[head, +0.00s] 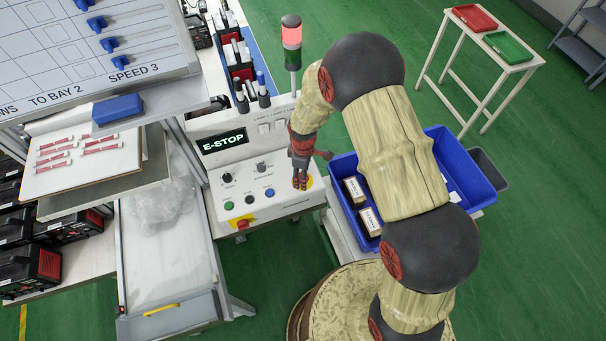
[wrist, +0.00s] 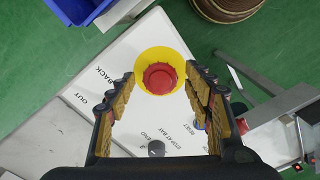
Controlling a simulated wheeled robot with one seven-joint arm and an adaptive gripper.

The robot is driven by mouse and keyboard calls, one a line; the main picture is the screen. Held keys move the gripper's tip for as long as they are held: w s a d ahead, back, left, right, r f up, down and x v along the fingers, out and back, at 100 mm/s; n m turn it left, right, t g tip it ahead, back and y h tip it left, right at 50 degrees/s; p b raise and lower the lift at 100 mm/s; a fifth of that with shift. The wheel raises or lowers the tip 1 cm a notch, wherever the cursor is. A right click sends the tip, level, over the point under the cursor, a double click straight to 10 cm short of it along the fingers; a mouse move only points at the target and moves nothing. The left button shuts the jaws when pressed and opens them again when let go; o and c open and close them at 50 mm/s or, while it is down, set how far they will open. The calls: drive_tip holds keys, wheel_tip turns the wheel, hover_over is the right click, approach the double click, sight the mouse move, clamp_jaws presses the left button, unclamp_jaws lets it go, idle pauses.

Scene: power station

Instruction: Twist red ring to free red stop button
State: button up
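The red stop button (wrist: 160,77) sits on a round yellow plate (wrist: 163,58) in the wrist view. The red ring cannot be told apart from the button. My gripper (wrist: 160,82) is open, with its fingers on either side of the button and nothing held between them. I cannot tell whether the fingertips touch it. In the head view my gripper (head: 302,180) points down over the right end of the white control panel (head: 285,209). It hides most of the button there, and a yellow edge shows around it. The panel's display (head: 223,141) reads "E-STOP".
Knobs and coloured buttons (head: 249,199) lie left of my gripper. A red and yellow part (head: 241,223) is on the panel's front edge. A signal tower (head: 291,38) with a red light stands behind. A blue bin (head: 460,172) with boxes is to the right.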

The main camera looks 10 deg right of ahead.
drive_tip(key=shift+c, duration=1.2)
drive_tip(key=c, duration=0.7)
drive_tip(key=shift+c, duration=0.4)
drive_tip(key=shift+m, duration=0.3)
drive_tip(key=shift+m+b, duration=0.6)
drive_tip(key=shift+m, duration=0.6)
drive_tip(key=shift+m+b, duration=0.45)
drive_tip(key=shift+m, duration=1.45)
drive_tip(key=o, duration=1.2)
drive_tip(key=shift+c, duration=0.2)
